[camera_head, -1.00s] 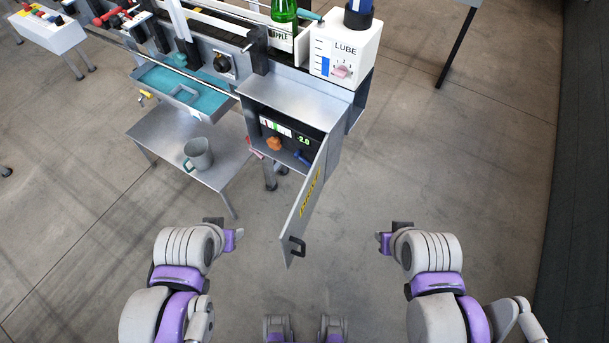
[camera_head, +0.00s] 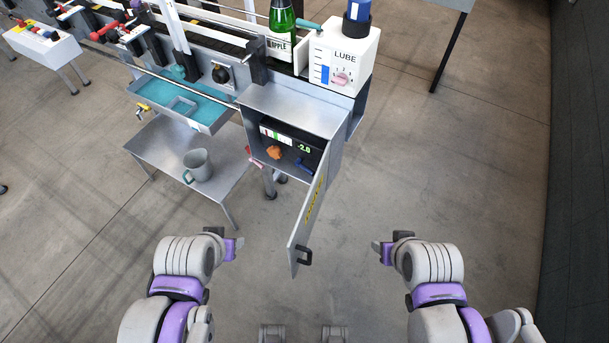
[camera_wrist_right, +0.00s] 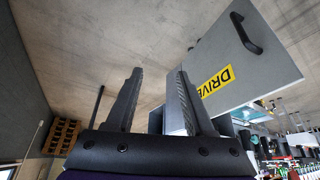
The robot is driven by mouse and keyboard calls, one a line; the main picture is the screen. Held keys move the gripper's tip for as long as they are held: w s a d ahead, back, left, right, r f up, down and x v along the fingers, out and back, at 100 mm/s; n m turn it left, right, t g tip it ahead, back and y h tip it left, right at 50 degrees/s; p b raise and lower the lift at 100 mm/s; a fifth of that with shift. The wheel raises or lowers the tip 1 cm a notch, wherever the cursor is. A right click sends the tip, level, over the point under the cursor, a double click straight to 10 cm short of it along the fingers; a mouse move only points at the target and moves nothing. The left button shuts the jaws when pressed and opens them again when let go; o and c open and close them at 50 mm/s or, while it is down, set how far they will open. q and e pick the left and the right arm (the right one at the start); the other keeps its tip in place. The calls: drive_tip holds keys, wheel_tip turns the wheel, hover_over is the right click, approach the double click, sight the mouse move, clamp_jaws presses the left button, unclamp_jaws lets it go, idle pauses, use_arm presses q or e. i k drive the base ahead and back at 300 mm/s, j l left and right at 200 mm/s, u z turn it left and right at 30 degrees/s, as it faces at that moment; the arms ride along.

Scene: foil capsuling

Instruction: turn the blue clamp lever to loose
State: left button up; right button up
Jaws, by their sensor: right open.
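The blue clamp lever (camera_head: 304,164) is a small blue bar low on the right inside the open drive cabinet (camera_head: 292,108), beside an orange knob (camera_head: 275,152) and under a -2.0 display. The cabinet door (camera_head: 309,218), marked in yellow, hangs open towards me. My left gripper (camera_head: 236,248) is left of the door, well short of the cabinet; its jaw opening is not clear. My right gripper (camera_head: 384,252) is to the right of the door, away from the lever. In the right wrist view its fingers (camera_wrist_right: 154,88) are apart and empty.
The door's dark handle (camera_head: 303,254) sticks out between my arms; the door also shows in the right wrist view (camera_wrist_right: 255,75). A grey mug (camera_head: 199,165) stands on a low metal table (camera_head: 160,148). The white LUBE box (camera_head: 343,58) tops the cabinet. Floor is free to the right.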

sight(298, 162)
drive_tip(key=j+z, duration=0.2)
drive_tip(key=j, duration=0.15)
drive_tip(key=k+j+z, duration=0.15)
drive_tip(key=j, duration=0.2)
drive_tip(key=k+j+z, duration=0.2)
drive_tip(key=j, duration=0.15)
drive_tip(key=j+z, duration=0.2)
drive_tip(key=j, duration=0.15)
drive_tip(key=k+j+z, duration=0.15)
drive_tip(key=i+j, duration=0.15)
drive_tip(key=i, duration=0.3)
